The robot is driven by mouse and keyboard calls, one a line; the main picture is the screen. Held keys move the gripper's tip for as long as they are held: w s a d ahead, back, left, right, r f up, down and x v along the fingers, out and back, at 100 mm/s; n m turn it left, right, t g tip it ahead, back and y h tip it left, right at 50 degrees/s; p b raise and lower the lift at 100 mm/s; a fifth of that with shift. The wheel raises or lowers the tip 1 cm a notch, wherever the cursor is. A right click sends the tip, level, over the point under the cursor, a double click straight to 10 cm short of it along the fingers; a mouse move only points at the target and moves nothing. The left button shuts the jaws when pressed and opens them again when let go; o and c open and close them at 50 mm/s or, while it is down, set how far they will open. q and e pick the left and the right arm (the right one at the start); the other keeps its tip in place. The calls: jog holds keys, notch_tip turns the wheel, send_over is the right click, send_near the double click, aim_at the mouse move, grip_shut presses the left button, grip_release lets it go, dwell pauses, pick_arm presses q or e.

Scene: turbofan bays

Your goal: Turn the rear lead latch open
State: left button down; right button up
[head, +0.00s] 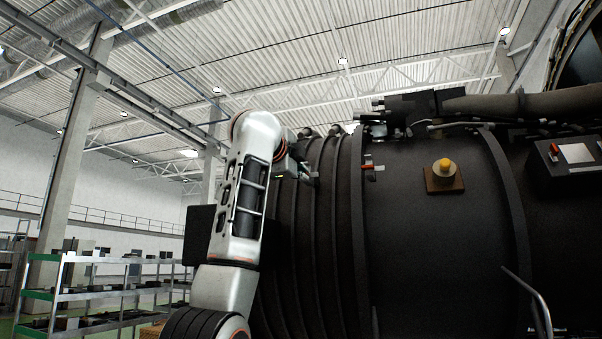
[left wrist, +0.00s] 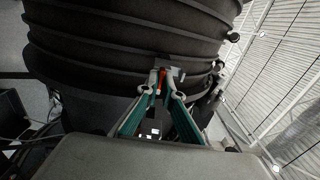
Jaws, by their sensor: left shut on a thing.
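A latch with a red-orange handle (left wrist: 161,77) and a grey metal bracket sits on the dark ribbed engine casing (left wrist: 120,45) in the left wrist view. My left gripper (left wrist: 163,90) has its two fingertips on either side of the handle, shut on it. In the head view my left gripper (head: 304,168) reaches the ribbed part of the casing, mostly hidden behind my own arm, and the held latch cannot be made out there. A second red-handled latch (head: 369,166) shows on the casing to the right, clear of the gripper. My right gripper is not in view.
A yellow knob on a brown plate (head: 444,175) and a dark box with a red switch (head: 568,160) are on the casing at the right. Pipes (head: 540,105) run along its top. Shelving (head: 100,290) stands at the lower left.

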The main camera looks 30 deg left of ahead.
pick_arm(q)
jog(key=shift+m, duration=0.3)
jog(key=c, duration=2.2)
grip_release()
jog(key=shift+d, duration=0.1)
jog(key=shift+s, duration=0.1)
jog(key=v, duration=1.1)
jog(key=shift+s+d, duration=0.2)
jog(key=shift+s, duration=0.2)
